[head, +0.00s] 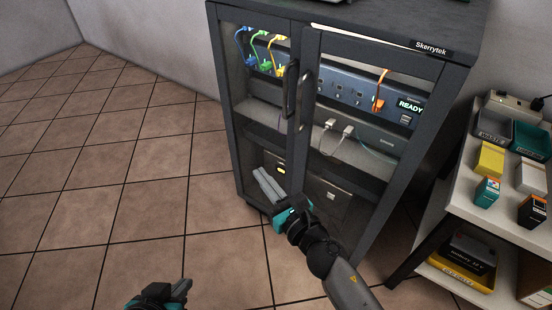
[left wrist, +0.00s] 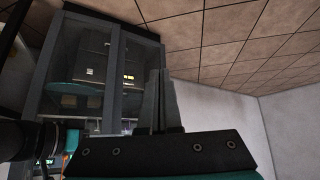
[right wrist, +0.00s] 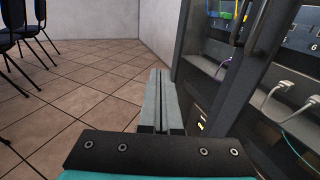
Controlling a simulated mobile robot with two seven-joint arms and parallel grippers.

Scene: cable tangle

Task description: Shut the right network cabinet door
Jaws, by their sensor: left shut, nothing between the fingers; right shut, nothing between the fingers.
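The dark network cabinet (head: 228,110) stands upright with two glazed doors. The right door's handle (head: 306,98) is beside the left door's handle (head: 290,88). My right gripper (head: 263,180) is shut and empty, low in front of the doors' meeting edges, below the handles. Its closed fingers show in the right wrist view (right wrist: 158,98), left of the cabinet. My left gripper (head: 184,287) is shut and empty, low over the floor; its fingers show in the left wrist view (left wrist: 159,98).
A shelf unit (head: 455,190) with small boxes and a yellow tray (head: 462,277) stands right of the cabinet. Cables and a READY display (head: 410,105) show behind the glass. Tiled floor (head: 130,190) at left is clear. Dark chairs (right wrist: 25,30) stand farther off.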

